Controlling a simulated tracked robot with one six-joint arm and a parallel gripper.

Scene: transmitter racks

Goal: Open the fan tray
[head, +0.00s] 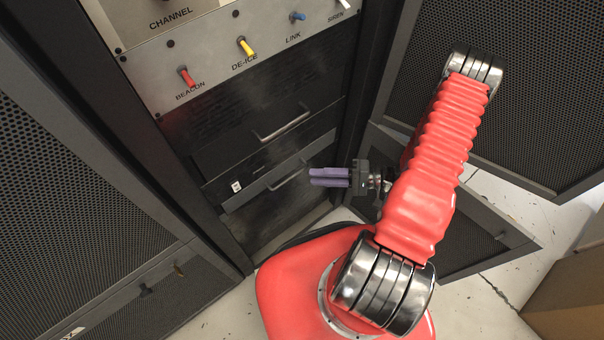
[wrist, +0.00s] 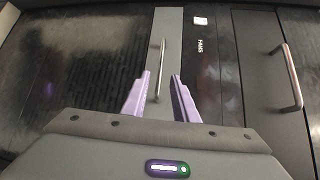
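The FANS label (wrist: 200,46) is on a black strip beside a grey strip (wrist: 170,24) with a slim metal handle (wrist: 158,72) in the wrist view. In the head view this lower handle (head: 286,179) is on the grey strip low in the rack; the strip looks flush with the rack front. My gripper (head: 312,177) has purple fingers and is just right of that handle. In the wrist view my gripper (wrist: 161,74) is open, with the handle lined up between its fingers. Contact is not visible; it looks empty.
A second handle (head: 283,125) is on the dark panel above; it also shows at right in the wrist view (wrist: 292,78). Coloured switches, including a red one (head: 187,78), sit higher up. Open mesh doors (head: 70,190) flank the rack. A cardboard box (head: 570,300) stands at lower right.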

